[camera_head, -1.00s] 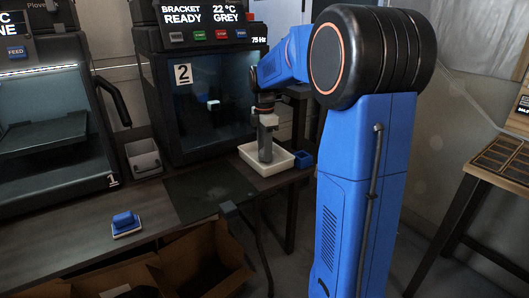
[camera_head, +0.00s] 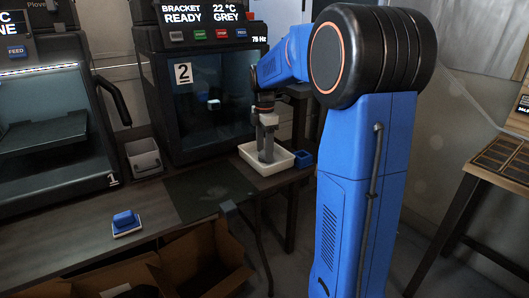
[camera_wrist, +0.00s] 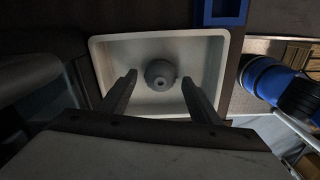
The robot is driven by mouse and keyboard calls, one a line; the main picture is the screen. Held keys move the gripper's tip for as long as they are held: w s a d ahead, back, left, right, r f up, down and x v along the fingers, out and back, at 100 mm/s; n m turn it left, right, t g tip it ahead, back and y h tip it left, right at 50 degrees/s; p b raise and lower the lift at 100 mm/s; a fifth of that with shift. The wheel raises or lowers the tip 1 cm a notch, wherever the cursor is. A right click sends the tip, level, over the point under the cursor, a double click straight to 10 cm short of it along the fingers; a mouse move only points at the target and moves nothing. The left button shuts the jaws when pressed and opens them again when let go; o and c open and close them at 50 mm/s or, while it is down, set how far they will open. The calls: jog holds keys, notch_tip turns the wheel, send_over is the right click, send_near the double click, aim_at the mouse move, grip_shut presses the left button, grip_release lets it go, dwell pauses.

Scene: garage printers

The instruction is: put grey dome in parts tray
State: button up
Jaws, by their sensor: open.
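The grey dome (camera_wrist: 161,75) lies inside the white parts tray (camera_wrist: 215,45), near the middle of its floor in the wrist view. My gripper (camera_wrist: 158,80) is open, with its two fingers apart on either side of the dome's near side and not closed on it. In the head view my gripper (camera_head: 266,158) points down into the parts tray (camera_head: 284,167) in front of printer 2. The dome cannot be made out in the head view.
A blue bin (camera_head: 303,159) stands just right of the tray. Printer 2 (camera_head: 205,100) is behind it. Cardboard boxes (camera_head: 195,265) are below the front edge.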

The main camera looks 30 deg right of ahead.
aim_at(264, 150)
notch_tip(264, 150, up, 11)
jog(key=shift+r, duration=0.2)
jog(key=s+a+f+m+t, duration=0.1)
jog(key=s+a+m, duration=0.35)
jog(key=s, duration=0.35)
jog(key=s+a+f+m+t, duration=0.1)
jog(key=s+a+f+m, duration=0.15)
jog(key=s+a, duration=0.45)
jog(key=s+a+f+m+t, duration=0.1)
jog(key=s+f+m, duration=0.3)
jog(key=s, duration=0.4)
jog(key=s+a+f+m+t, duration=0.1)
jog(key=s+a+f+m, duration=0.2)
jog(key=s, duration=0.6)
notch_tip(264, 150, down, 4)
jog(key=shift+r+m+t, duration=0.1)
jog(key=shift+m+t, duration=0.3)
jog(key=shift+m, duration=0.7)
